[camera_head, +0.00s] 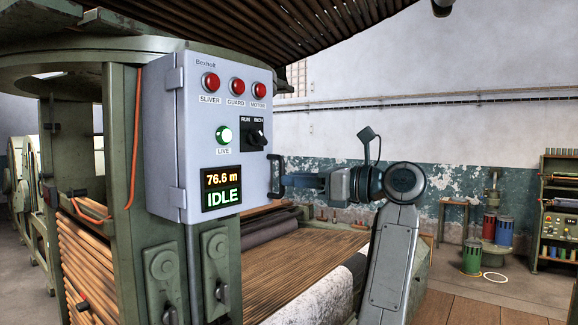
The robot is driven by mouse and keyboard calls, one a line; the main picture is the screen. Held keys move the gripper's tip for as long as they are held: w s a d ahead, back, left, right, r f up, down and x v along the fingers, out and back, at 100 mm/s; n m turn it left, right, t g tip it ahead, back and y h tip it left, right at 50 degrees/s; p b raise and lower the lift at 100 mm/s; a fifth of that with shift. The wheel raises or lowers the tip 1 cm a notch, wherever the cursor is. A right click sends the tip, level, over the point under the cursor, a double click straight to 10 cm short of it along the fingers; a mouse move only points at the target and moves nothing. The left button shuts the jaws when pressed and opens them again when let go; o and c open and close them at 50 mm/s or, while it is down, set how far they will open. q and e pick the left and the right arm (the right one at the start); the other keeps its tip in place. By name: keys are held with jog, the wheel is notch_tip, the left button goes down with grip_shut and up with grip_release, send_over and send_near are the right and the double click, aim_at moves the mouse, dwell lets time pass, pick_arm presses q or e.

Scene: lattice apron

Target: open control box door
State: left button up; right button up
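The control box (222,140) is a pale grey box on a green machine post. Its door is shut, with hinges on the left edge. It bears three red lamps, a lit green LIVE lamp, a black RUN/INCH switch and a display reading 76.6 m and IDLE. A dark door handle (275,176) sticks out at the door's lower right edge.
The green machine frame (120,190) and an orange cable (135,140) stand left of the box. A bed of brown strands (290,262) lies below my gripper. Spools (472,255) and a shelf stand at the far right.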

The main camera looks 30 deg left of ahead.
pick_arm(q)
jog(key=shift+s+a+p, duration=0.2)
jog(key=shift+a+p, duration=0.25)
jog(key=shift+a, duration=0.8)
grip_shut()
